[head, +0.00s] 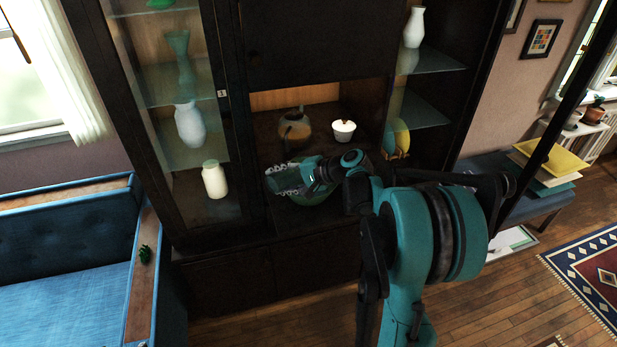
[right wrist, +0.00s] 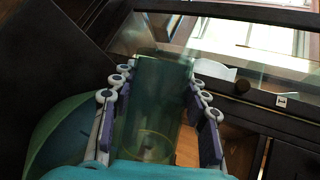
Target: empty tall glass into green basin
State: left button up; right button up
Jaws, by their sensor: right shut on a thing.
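My right gripper (head: 282,179) reaches into the middle bay of the dark cabinet. In the right wrist view its fingers (right wrist: 158,105) are shut on both sides of a tall greenish see-through glass (right wrist: 155,95). A pale yellowish ring shows inside one end of the glass; I cannot tell if it is contents or the base. The green basin (head: 318,194) sits on the cabinet's lower shelf, partly hidden under my right gripper and wrist. Its curved side also shows at the left of the right wrist view (right wrist: 55,140), beside the glass. My left gripper is not in view.
A brown teapot (head: 294,130) and a white lidded pot (head: 343,131) stand behind the gripper. Glass-fronted side bays hold vases (head: 189,125), a cream jar (head: 214,180) and upright plates (head: 397,137). A blue sofa (head: 60,290) stands at the left.

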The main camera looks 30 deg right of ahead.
jog(key=shift+r, duration=0.1)
dwell(0.6)
jog(key=shift+d+r, duration=0.1)
jog(key=shift+r+m, duration=0.1)
jog(key=shift+m, duration=0.2)
dwell(0.5)
jog(key=shift+a+f+n+h, duration=0.25)
jog(key=shift+f+n+h, duration=0.15)
jog(key=shift+f+n, duration=0.15)
jog(key=shift+s, duration=0.1)
jog(key=shift+f, duration=0.1)
jog(key=shift+d, duration=0.1)
